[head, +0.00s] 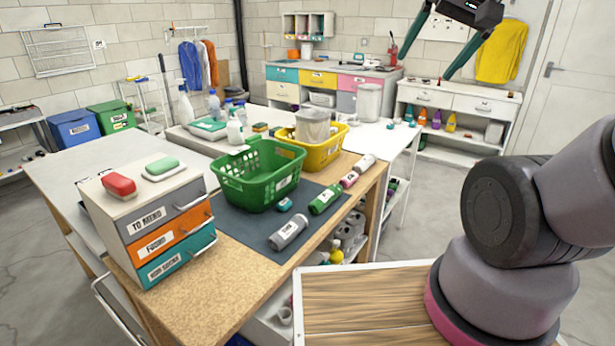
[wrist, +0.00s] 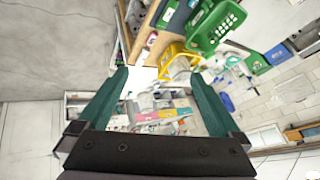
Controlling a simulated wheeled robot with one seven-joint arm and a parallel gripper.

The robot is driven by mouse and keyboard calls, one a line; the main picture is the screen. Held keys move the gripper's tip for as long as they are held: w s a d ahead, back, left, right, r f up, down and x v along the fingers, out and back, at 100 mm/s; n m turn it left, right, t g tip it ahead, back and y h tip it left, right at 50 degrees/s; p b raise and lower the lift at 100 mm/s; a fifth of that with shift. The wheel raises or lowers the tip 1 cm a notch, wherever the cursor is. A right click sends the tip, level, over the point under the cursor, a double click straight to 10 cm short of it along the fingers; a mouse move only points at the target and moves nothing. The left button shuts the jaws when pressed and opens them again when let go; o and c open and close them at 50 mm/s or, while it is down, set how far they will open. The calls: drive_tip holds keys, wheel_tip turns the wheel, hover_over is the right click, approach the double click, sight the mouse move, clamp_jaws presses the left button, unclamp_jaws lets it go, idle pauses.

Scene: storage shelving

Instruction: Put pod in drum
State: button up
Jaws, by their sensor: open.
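My gripper (head: 423,70) is open and empty, high in the air at the top right of the head view. Its two teal fingers spread apart in the wrist view (wrist: 157,74). No object is plainly marked as the pod; a small teal item (head: 285,204) on the dark mat may be it. A grey translucent drum-like container (head: 313,125) stands in the yellow basket (head: 327,155). A similar pale cylinder (head: 368,102) stands farther back by the cabinets. I cannot tell which is the drum. My gripper is far above and apart from all of these.
A green basket (head: 258,178), a grey bottle (head: 289,232) and a green bottle (head: 325,199) are on the wooden workbench. A small drawer unit (head: 150,222) with red and green items on top stands at its left. A wood-topped surface (head: 350,300) is in front.

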drive_tip(key=w+a+f+n, duration=0.2)
drive_tip(key=w+f+n, duration=0.2)
drive_tip(key=w+f, duration=0.6)
drive_tip(key=w+a+f+n, duration=0.35)
drive_tip(key=w+f, duration=0.45)
drive_tip(key=w, duration=0.3)
drive_tip(key=w+a+f+n+y, duration=0.1)
drive_tip(key=a+f+n, duration=0.1)
drive_tip(key=a+f, duration=0.4)
drive_tip(key=w+a+f+n+g+y, duration=0.1)
drive_tip(key=a+f, duration=0.4)
drive_tip(key=f, duration=0.6)
drive_tip(key=w+a+f+n+y, duration=0.2)
drive_tip(key=a+f, duration=0.4)
drive_tip(key=f, duration=0.3)
drive_tip(key=shift+a+n+y, duration=0.3)
drive_tip(key=shift+n+y, duration=0.3)
drive_tip(key=shift+n, duration=0.25)
drive_tip(key=shift+x, duration=3)
drive_tip(key=shift+s+r, duration=0.1)
drive_tip(key=shift+s, duration=0.05)
drive_tip(key=c, duration=1.6)
